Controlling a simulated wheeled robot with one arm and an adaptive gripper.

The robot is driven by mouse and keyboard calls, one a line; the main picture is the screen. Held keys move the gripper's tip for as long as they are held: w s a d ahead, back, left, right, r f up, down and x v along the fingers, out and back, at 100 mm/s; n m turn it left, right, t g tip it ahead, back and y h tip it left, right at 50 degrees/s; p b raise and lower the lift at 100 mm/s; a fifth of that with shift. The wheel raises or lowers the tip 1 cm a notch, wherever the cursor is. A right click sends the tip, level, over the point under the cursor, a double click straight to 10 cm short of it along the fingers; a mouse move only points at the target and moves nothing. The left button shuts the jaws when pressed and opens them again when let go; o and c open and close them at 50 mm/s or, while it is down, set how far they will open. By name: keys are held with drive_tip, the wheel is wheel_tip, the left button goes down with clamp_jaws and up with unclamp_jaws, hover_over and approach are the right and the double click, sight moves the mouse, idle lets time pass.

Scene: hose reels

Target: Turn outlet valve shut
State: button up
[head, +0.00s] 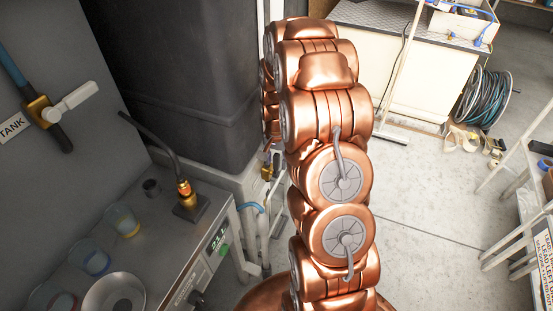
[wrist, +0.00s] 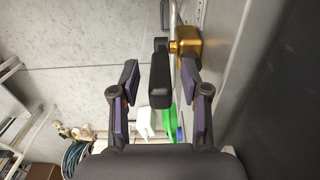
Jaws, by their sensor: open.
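In the wrist view a brass valve (wrist: 188,42) is fixed beside a grey wall, with a dark lever handle (wrist: 160,85) hanging towards the camera. My gripper (wrist: 160,74) is open, with one finger on each side of the handle. A gap shows between the handle and the left finger; the right finger is also apart from it. In the head view my copper arm hides the gripper. A small brass fitting (head: 267,172) shows beside the arm, below the dark tank; I cannot tell if it is the same valve.
A bench (head: 178,238) with cups stands at left. A hose reel (head: 485,97) and a white cabinet (head: 420,75) stand at the back.

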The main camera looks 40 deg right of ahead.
clamp_jaws()
idle(0.3)
idle(0.4)
